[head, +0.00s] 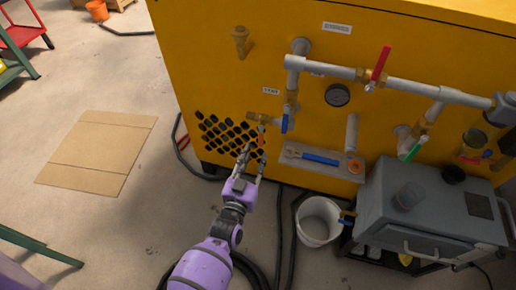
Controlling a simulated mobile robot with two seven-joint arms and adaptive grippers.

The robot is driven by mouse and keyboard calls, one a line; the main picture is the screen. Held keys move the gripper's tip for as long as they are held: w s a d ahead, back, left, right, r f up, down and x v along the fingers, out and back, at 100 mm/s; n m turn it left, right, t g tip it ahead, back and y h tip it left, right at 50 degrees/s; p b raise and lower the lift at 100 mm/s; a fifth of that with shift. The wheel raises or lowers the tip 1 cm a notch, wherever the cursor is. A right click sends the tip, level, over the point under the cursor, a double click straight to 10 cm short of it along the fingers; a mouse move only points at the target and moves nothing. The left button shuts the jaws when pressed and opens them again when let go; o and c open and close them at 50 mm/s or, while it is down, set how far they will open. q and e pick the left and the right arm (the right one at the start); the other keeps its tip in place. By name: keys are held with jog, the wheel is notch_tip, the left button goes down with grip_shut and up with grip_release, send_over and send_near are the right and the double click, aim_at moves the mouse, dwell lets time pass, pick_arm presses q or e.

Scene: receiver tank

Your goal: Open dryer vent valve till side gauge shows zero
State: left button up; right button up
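The yellow dryer cabinet (210,60) fills the back. A label that seems to read VENT (271,91) sits beside a small brass valve with a blue handle (285,123), which hangs down from the pipework. A brass fitting (262,118) points left from it. A dark round gauge (338,95) is on the panel to the right; its needle is too small to read. My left gripper (254,151) is just below the brass fitting, its fingers pointing up and apart. A small orange-red piece shows by the right fingertip; contact cannot be told. My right gripper is out of view.
A red-handled valve (379,63) is on the upper pipe. A shelf (295,160) with a blue-handled tool juts out right of my gripper. A white bucket (319,221), hoses and a grey machine (425,212) stand below right. Cardboard (97,152) lies on open floor at left.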

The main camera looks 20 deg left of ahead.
pick_arm(q)
jog(key=s, duration=0.6)
jog(key=shift+s, duration=0.3)
jog(key=shift+a, duration=0.1)
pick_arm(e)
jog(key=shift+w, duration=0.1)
